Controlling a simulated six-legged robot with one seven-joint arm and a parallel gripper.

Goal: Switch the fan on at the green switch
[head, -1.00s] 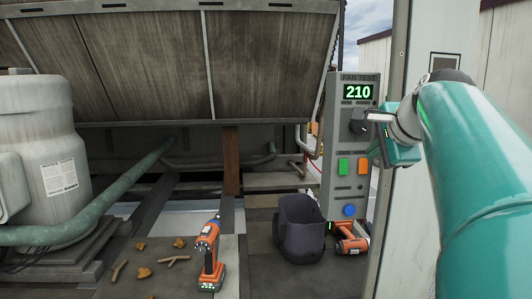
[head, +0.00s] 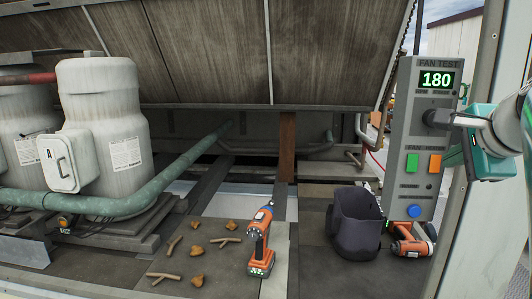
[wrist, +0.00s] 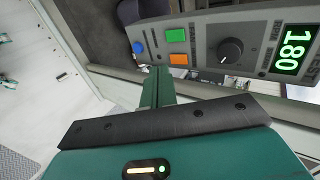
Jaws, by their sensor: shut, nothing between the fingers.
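The fan test panel (head: 427,95) stands upright at the right in the head view, its display (head: 436,80) reading 180. The green switch (head: 412,163) sits low on it, left of an orange switch (head: 435,163) and above a round blue button (head: 414,211). A black knob (head: 437,118) is above them. In the wrist view the panel lies sideways, with the green switch (wrist: 175,36), orange switch (wrist: 178,60) and knob (wrist: 230,51) uncovered. My gripper (head: 460,121) is shut and empty, right of the knob in the head view; touching or not, I cannot tell.
Grey tanks (head: 100,125) and a green pipe (head: 110,207) fill the left. A pale post (head: 470,200) is beside the panel.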

